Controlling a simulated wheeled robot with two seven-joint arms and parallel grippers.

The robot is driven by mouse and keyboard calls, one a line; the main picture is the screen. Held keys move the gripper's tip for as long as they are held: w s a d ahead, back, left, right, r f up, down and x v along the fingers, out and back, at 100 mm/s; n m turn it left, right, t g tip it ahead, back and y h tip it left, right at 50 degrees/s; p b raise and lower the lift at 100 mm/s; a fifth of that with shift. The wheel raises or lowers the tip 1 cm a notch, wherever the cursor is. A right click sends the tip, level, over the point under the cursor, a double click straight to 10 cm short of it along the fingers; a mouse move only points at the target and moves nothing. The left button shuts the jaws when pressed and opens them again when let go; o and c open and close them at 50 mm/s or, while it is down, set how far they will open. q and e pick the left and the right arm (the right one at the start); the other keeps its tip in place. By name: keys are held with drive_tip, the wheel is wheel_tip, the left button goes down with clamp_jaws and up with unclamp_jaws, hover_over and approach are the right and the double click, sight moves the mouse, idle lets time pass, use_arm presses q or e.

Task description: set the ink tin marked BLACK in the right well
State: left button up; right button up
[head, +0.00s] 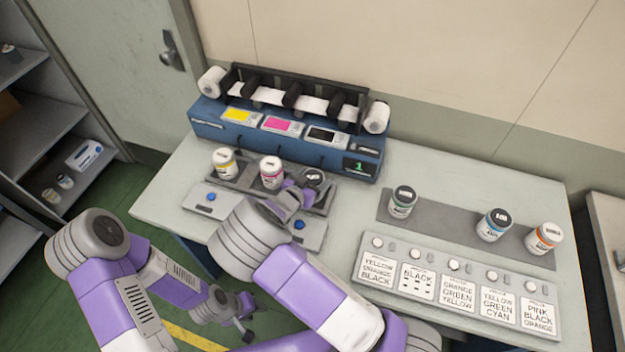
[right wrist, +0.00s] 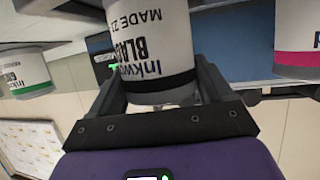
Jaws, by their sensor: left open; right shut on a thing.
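The ink tin marked BLACK (head: 313,178) has a dark lid and is at the right well of the dark tray (head: 240,181). In the right wrist view the tin (right wrist: 150,45) shows upside down, white with a black band. My right gripper (head: 298,196) is shut on it; the fingers (right wrist: 165,92) flank its side. The gripper partly hides the tin and the well, so I cannot tell whether it is fully seated. My left gripper (head: 243,318) is open and empty, low over the floor before the table.
A yellow tin (head: 225,163) and a magenta tin (head: 270,173) stand in the left and middle wells. Green (head: 402,202), blue (head: 494,225) and orange (head: 544,238) tins stand on a grey mat (head: 450,222). The blue rewinder (head: 210,126) is behind the tray; a card panel (head: 450,283) is in front right.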

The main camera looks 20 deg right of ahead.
drive_tip(key=o, duration=1.3)
drive_tip(key=shift+f, duration=0.15)
drive_tip(key=shift+r, duration=0.25)
drive_tip(key=p+v, duration=0.2)
drive_tip(key=v, duration=1)
